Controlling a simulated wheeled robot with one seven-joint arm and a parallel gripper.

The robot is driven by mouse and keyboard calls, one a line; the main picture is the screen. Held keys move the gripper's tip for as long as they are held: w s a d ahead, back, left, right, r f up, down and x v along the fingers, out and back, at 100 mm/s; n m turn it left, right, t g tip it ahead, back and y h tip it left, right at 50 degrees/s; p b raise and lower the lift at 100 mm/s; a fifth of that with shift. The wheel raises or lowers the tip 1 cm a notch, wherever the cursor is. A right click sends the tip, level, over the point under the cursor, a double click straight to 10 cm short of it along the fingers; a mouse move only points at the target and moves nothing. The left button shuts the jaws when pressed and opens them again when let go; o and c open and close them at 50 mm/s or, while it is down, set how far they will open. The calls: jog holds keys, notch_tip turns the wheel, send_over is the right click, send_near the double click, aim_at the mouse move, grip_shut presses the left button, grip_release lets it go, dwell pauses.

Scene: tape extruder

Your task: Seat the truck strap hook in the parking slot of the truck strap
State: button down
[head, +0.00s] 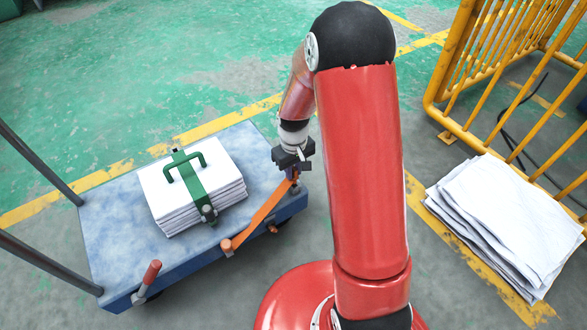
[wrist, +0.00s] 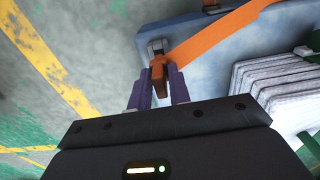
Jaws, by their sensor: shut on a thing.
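The truck strap (head: 262,216) is an orange band. It runs from a round orange end piece at the front edge of the blue cart up to my gripper (head: 293,176). In the wrist view, the purple fingers of my gripper (wrist: 161,78) are shut on the orange-brown strap hook (wrist: 157,69). A grey metal bracket (wrist: 156,47) sits at the cart's edge, right by the hook's far end. I cannot tell whether the hook is inside it or only against it. The parking slot itself cannot be made out.
The blue cart (head: 110,230) carries a stack of white sheets (head: 165,205) with a green clamp and handle (head: 187,168). A red-tipped lever (head: 150,275) stands at its front edge. A yellow fence (head: 470,115) and another white stack (head: 505,225) are at right.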

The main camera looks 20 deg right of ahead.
jog(key=shift+f+b, duration=1.15)
jog(key=shift+f, duration=0.5)
jog(key=c, duration=1.2)
grip_release()
jog(key=shift+c, duration=0.2)
jog(key=shift+r+p, duration=0.9)
jog(key=shift+r, duration=3)
